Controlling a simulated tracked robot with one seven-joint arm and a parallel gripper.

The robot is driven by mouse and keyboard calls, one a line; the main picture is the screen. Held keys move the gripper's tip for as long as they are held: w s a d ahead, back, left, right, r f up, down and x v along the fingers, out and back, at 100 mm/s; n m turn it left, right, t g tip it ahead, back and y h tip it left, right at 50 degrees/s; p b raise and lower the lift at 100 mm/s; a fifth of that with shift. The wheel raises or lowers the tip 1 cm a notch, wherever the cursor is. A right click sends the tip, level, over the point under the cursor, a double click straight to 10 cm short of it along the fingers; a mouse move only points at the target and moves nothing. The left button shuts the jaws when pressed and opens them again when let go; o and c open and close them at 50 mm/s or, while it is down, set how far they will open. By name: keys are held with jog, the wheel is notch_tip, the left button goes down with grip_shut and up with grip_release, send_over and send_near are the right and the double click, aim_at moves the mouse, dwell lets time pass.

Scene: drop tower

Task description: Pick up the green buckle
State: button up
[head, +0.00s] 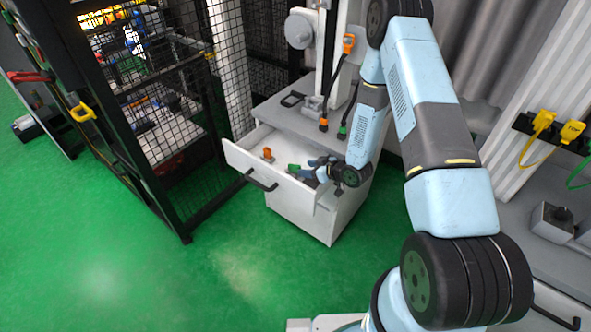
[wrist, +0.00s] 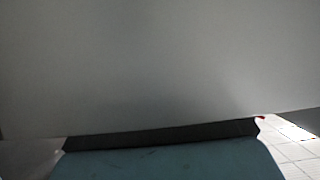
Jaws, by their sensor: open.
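A small green piece (head: 293,168), which looks like the green buckle, lies in the open white drawer (head: 235,155) in the head view. My gripper (head: 314,169) is open, low over the right part of the drawer, just right of the green piece. I cannot tell whether they touch, and the dark fingers partly cover that area. Another green-ended cable (head: 342,131) hangs at the cabinet's top edge. In the wrist view a plain grey surface fills most of the picture, and the buckle does not show.
An orange piece (head: 267,154) lies at the drawer's left end. A black mesh fence (head: 150,120) stands left; the green floor in front is clear.

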aim_at(299, 167)
jog(key=x, duration=0.4)
jog(key=shift+a+r, duration=0.2)
jog(key=shift+a, duration=0.35)
grip_shut()
